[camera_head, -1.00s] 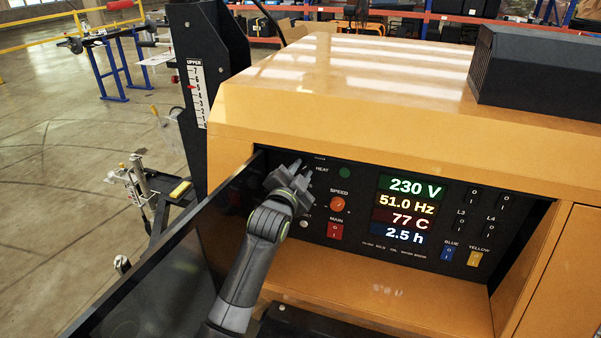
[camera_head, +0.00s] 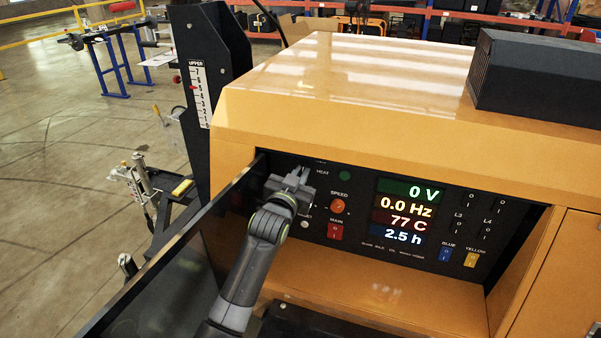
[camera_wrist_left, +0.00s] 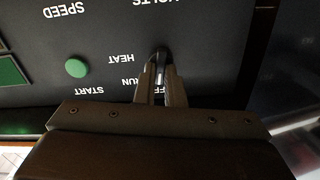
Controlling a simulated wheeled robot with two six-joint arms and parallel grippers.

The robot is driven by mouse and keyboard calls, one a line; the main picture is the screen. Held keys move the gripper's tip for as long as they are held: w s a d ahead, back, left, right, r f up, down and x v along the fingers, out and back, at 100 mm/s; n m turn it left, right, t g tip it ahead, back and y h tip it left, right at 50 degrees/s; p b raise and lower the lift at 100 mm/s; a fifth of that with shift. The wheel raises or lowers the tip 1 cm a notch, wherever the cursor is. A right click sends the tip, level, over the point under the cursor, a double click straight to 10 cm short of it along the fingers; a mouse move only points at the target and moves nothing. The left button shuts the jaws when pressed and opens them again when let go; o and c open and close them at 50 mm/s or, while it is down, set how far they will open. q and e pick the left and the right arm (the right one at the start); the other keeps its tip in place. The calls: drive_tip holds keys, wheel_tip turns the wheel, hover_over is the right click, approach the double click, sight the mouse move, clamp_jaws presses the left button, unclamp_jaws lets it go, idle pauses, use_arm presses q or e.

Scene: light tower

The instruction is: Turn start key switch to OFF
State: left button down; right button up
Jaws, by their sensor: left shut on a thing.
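In the head view my left gripper (camera_head: 296,178) is at the upper left of the black control panel (camera_head: 355,225) and hides the key. The display (camera_head: 407,211) reads 0 V, 0.0 Hz, 77 C and 2.5 h. My right gripper is not in view.
An orange SPEED knob (camera_head: 337,206) and a red MAIN switch (camera_head: 335,231) are close to the right of my left gripper. A green indicator (camera_head: 345,175) is above them. The open dark panel door (camera_head: 165,265) stands along the left of my arm.

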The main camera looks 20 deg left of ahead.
use_arm(q)
drive_tip(key=shift+r+n, duration=0.15)
drive_tip(key=shift+n, duration=0.85)
drive_tip(key=c, duration=1.5)
unclamp_jaws()
drive_tip(key=s+b, duration=0.1)
drive_tip(key=s, duration=0.4)
drive_tip(key=s+b, duration=0.1)
drive_tip(key=s, duration=0.5)
drive_tip(key=s+b, duration=0.1)
drive_tip(key=s, duration=0.5)
drive_tip(key=shift+s+a, duration=0.15)
drive_tip(key=shift+a, duration=0.2)
